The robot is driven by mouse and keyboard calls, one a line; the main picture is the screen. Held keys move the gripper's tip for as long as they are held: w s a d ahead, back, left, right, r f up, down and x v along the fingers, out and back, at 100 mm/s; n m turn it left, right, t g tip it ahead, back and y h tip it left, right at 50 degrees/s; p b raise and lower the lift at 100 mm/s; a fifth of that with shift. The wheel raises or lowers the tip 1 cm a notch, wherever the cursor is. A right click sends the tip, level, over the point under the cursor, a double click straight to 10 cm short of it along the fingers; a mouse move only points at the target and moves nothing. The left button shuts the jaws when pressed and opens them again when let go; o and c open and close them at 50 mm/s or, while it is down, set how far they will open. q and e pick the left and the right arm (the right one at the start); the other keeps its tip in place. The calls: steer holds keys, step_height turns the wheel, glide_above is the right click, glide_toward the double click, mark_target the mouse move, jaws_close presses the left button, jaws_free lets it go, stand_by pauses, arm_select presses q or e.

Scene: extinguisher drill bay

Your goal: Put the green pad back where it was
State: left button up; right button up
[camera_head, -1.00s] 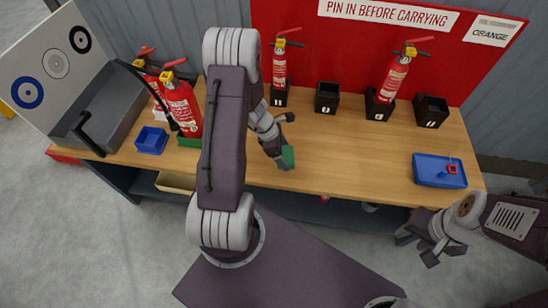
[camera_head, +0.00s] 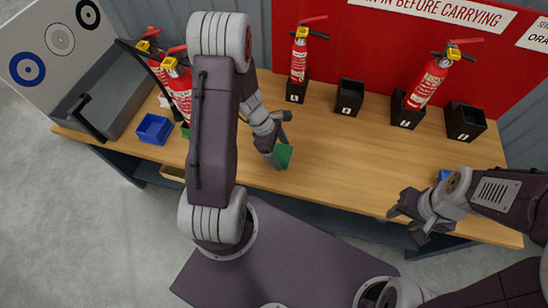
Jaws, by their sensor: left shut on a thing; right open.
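The green pad (camera_head: 284,156) is a small flat green piece, tilted, between the fingers of my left gripper (camera_head: 277,150). My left gripper is shut on it, over the middle-left of the wooden table (camera_head: 345,165). Whether the pad touches the table I cannot tell. My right gripper (camera_head: 411,222) is open and empty near the table's front edge at the right. My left arm hides part of the table's left side. A bit of another green piece (camera_head: 185,131) shows under a red extinguisher there.
Red extinguishers stand in black holders (camera_head: 297,89) (camera_head: 407,110) along the back. Two black holders (camera_head: 349,97) (camera_head: 465,122) are empty. A blue bin (camera_head: 154,129) and a grey tray (camera_head: 120,100) sit at the left. A blue tray (camera_head: 444,175) is mostly hidden by my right arm. The table's middle is clear.

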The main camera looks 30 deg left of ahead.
arm_select(q)
steer(key=shift+s+a+f, duration=0.1)
steer(key=shift+a+f, duration=0.2)
steer(key=shift+a, duration=0.3)
steer(key=shift+a+f, duration=0.3)
steer(key=shift+a, duration=0.25)
step_height(320, 180, down, 4)
steer(key=shift+d+r+b, duration=0.1)
steer(key=shift+b, duration=0.4)
steer(key=shift+f, duration=0.2)
steer(key=shift+f, duration=0.15)
steer(key=o, duration=1.3)
steer(key=shift+c, duration=0.2)
